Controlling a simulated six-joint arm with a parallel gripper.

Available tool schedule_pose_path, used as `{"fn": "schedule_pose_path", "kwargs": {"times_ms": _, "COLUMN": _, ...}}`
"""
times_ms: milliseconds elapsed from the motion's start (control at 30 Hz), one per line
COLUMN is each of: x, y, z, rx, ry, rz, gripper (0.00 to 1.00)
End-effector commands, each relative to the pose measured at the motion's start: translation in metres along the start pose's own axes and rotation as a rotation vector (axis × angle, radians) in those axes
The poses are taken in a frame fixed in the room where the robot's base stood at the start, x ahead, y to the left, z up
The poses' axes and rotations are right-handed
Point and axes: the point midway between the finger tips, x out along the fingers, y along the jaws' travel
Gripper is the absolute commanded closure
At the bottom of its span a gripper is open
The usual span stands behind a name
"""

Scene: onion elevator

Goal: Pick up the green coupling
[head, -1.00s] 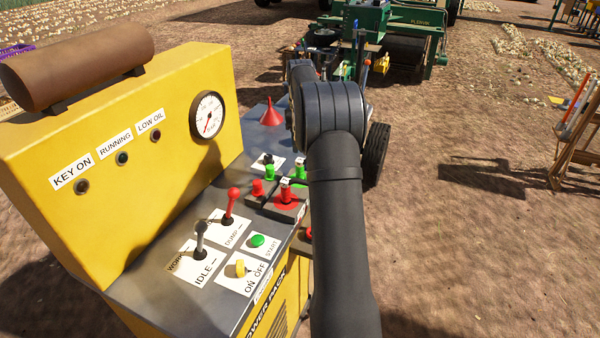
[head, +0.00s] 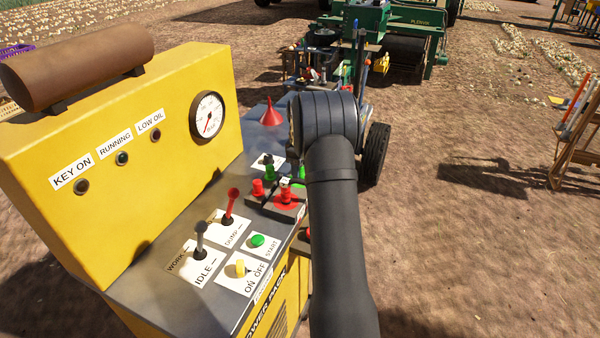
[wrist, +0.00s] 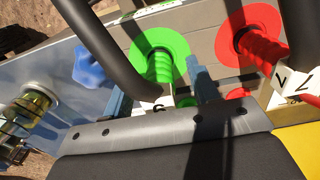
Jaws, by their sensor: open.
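In the wrist view a ribbed green coupling (wrist: 159,66) stands in a green ring, with a white tag at its near end. My gripper (wrist: 161,92) is open, with one blue-grey finger on each side of the coupling. I cannot tell whether either finger touches it. In the head view my arm hides the gripper. Green fittings show beside the arm there, one at the rear (head: 269,169) and one partly covered (head: 299,172); I cannot tell which matches the wrist view.
A red coupling (wrist: 262,48) in a red ring, with a tag, stands close right in the wrist view. A blue knob (wrist: 88,67) is to the left. In the head view, levers, a green button (head: 257,240) and a red funnel (head: 271,116) crowd the yellow machine (head: 110,195).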

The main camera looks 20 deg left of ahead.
Motion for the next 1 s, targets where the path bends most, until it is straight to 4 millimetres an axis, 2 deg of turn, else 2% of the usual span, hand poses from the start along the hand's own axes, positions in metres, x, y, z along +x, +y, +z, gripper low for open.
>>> {"fn": "schedule_pose_path", "kwargs": {"times_ms": 67, "x": 0.000, "y": 0.000, "z": 0.000, "rx": 0.000, "ry": 0.000, "rz": 0.000, "gripper": 0.45}}
{"fn": "schedule_pose_path", "kwargs": {"times_ms": 100, "x": 0.000, "y": 0.000, "z": 0.000, "rx": 0.000, "ry": 0.000, "rz": 0.000, "gripper": 0.49}}
{"fn": "schedule_pose_path", "kwargs": {"times_ms": 367, "x": -0.001, "y": 0.000, "z": 0.000, "rx": 0.000, "ry": 0.000, "rz": 0.000, "gripper": 1.00}}
{"fn": "schedule_pose_path", "kwargs": {"times_ms": 633, "x": -0.002, "y": 0.001, "z": 0.000, "rx": 0.000, "ry": 0.001, "rz": 0.002, "gripper": 1.00}}
{"fn": "schedule_pose_path", "kwargs": {"times_ms": 767, "x": -0.010, "y": 0.001, "z": 0.000, "rx": 0.000, "ry": 0.002, "rz": 0.003, "gripper": 1.00}}
{"fn": "schedule_pose_path", "kwargs": {"times_ms": 867, "x": -0.021, "y": 0.001, "z": -0.001, "rx": 0.000, "ry": 0.002, "rz": 0.004, "gripper": 1.00}}
{"fn": "schedule_pose_path", "kwargs": {"times_ms": 1000, "x": -0.046, "y": 0.001, "z": 0.000, "rx": 0.000, "ry": 0.002, "rz": 0.005, "gripper": 1.00}}
